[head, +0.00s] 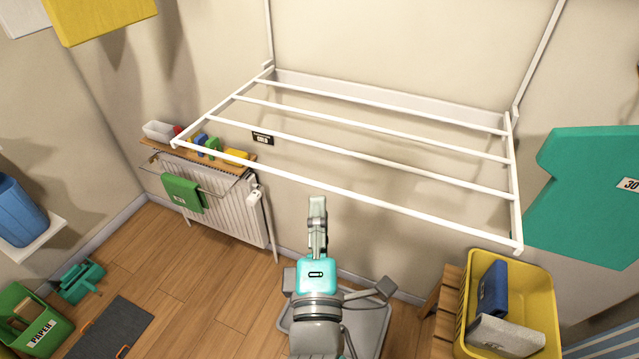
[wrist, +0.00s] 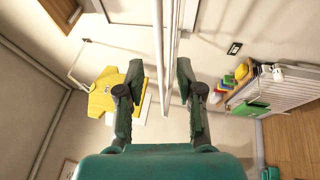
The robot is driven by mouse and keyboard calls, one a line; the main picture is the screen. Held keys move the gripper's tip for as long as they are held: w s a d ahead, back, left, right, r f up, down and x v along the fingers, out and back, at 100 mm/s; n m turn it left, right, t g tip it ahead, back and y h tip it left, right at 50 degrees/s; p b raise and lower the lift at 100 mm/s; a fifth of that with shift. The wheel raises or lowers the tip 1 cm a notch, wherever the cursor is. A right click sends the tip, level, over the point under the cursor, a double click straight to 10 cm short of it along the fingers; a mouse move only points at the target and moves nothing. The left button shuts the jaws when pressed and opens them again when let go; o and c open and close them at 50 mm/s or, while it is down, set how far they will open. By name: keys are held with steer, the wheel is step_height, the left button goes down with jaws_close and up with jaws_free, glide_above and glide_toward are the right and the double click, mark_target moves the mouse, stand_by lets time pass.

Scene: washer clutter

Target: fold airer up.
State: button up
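The white airer (head: 400,212) is fixed to the back wall and stands folded out, its frame and several bars reaching into the room. Thin white arms run up from its back corners along the wall. My gripper (head: 317,203) points up just below the front bar in the head view, with a small gap in the picture. In the wrist view my gripper (wrist: 155,85) has its two fingers spread apart. White airer bars (wrist: 158,50) run down the picture between the fingers. I cannot tell how far they are from the fingertips. Nothing is held.
A radiator (head: 235,215) with a green towel (head: 183,192) and a cluttered shelf (head: 160,146) is at left. A yellow basket (head: 548,300) on a wooden stool (head: 440,315) and a hanging green shirt (head: 585,190) are at right. Floor (head: 195,270) at left is partly clear.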

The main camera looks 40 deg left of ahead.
mark_target(319, 183)
steer(key=shift+x, duration=3.15)
steer(key=shift+c, duration=0.2)
jaws_close()
